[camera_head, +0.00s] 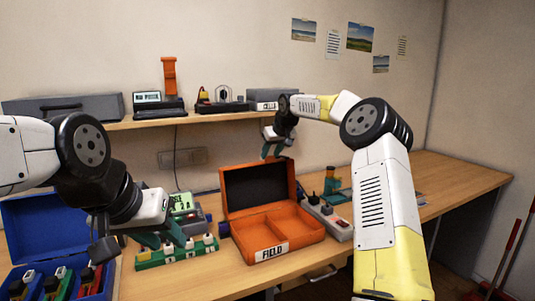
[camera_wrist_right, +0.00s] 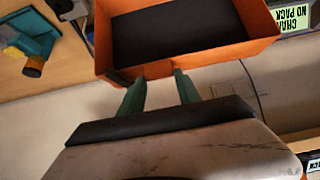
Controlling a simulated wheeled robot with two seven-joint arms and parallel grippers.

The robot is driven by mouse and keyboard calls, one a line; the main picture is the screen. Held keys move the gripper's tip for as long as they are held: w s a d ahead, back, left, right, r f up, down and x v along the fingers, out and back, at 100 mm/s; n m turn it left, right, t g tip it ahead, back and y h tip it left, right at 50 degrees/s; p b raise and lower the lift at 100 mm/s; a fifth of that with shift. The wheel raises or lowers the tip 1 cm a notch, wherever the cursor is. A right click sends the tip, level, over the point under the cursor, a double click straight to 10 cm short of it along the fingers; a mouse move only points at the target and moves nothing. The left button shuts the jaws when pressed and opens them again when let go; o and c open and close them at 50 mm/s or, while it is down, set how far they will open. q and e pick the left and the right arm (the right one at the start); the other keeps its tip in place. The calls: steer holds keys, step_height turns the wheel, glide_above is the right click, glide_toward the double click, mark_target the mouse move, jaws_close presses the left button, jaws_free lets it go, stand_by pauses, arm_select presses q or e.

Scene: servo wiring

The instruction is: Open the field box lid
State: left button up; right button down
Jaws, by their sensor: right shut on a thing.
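The orange field box (camera_head: 318,231), labelled FIELD, sits on the workbench. Its lid (camera_head: 229,207) stands raised and roughly upright at the back, its dark inner face showing, so the two empty-looking compartments are exposed. My right gripper (camera_head: 279,154) is at the lid's upper right edge. In the right wrist view my right gripper (camera_wrist_right: 158,78) has its green fingers at the rim of the lid (camera_wrist_right: 215,56), shut on it; the exact contact is partly hidden. My left gripper (camera_head: 162,243) is over the bench left of the box, fingers apart, near a green strip (camera_head: 150,262).
A blue open box (camera_head: 42,222) with several parts stands at the left. A power strip (camera_head: 338,226) lies right of the field box, with a teal and yellow part (camera_head: 332,184) behind it. A shelf (camera_head: 215,118) with devices runs above. The bench at far right is mostly clear.

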steer(key=shift+w+r, duration=0.1)
stand_by(0.3)
steer(key=c, duration=0.8)
jaws_free()
steer(key=shift+c, duration=0.2)
steer(key=v, duration=0.7)
steer(key=shift+r, duration=0.25)
steer(key=shift+s, duration=0.2)
